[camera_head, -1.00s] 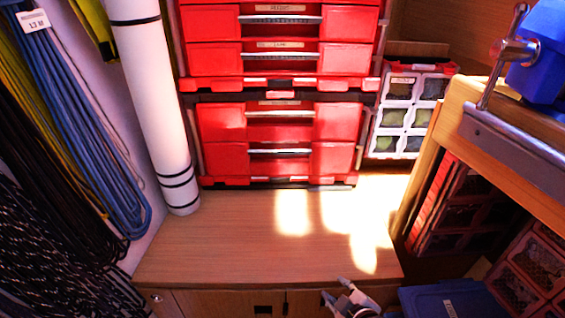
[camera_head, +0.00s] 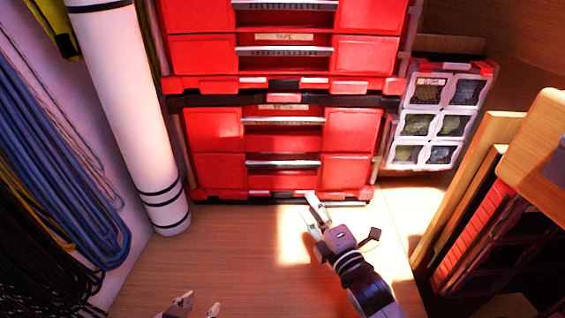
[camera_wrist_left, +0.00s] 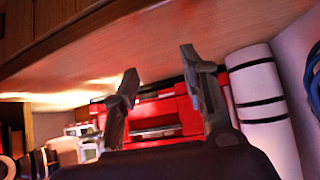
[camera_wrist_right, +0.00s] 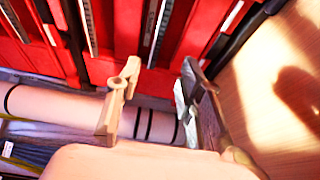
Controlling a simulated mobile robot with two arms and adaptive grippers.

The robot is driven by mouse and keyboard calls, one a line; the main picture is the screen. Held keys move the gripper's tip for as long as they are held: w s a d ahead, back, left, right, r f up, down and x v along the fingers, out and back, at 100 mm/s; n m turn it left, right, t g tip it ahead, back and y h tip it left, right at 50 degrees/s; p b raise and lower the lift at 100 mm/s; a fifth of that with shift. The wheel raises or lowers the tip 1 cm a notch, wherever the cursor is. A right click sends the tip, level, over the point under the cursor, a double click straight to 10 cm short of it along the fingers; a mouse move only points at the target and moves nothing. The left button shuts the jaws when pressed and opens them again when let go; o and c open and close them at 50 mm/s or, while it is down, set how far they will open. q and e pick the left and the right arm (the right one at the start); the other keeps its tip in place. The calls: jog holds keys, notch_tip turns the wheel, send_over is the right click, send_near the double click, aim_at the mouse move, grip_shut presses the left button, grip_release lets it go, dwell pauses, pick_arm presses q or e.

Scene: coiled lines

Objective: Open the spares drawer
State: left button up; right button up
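A stack of red drawers (camera_head: 214,127) stands against the back, with grey bar handles. I cannot read which label says spares. The lowest drawer (camera_head: 218,173) has a handle (camera_head: 283,163) and looks shut, as do the others in view. My right gripper (camera_head: 309,212) is in front of and below the lowest drawer, over the worktop, apart from the handle. Its fingers stand apart and empty in the right wrist view (camera_wrist_right: 158,88). My left gripper (camera_head: 198,307) is at the bottom edge, low and left. Its fingers are apart and empty in the left wrist view (camera_wrist_left: 160,85).
The wooden worktop (camera_head: 235,250) is clear before the drawers. A white roll (camera_head: 130,110) with black bands and hanging coiled ropes (camera_head: 60,160) stand left. A small-parts case (camera_head: 435,118) and wooden shelving (camera_head: 470,190) stand right.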

jog(key=b, duration=0.2)
send_near(283, 165)
jog(key=w, duration=0.1)
jog(key=b+x, duration=0.2)
jog(key=x, duration=0.5)
jog(key=shift+w+a+f, duration=0.1)
jog(key=shift+w+a, duration=0.15)
jog(key=shift+a, duration=0.05)
pick_arm(q)
jog(key=w+d+r+t+h, duration=0.2)
jog(key=r+t, duration=0.4)
jog(key=r, duration=0.3)
jog(key=w+d+r+t+h, duration=0.2)
jog(key=r+t, duration=0.4)
jog(key=r, duration=0.3)
jog(key=shift+w+r, duration=0.35)
jog(key=shift+w, duration=0.35)
pick_arm(e)
jog(key=shift+w+a, duration=0.1)
jog(key=shift+w, duration=0.15)
pick_arm(q)
jog(key=shift+d, duration=0.1)
pick_arm(e)
jog(key=shift+c, duration=1.2)
pick_arm(q)
jog(key=shift+a+f, duration=0.1)
jog(key=shift+a, duration=0.25)
pick_arm(e)
grip_shut()
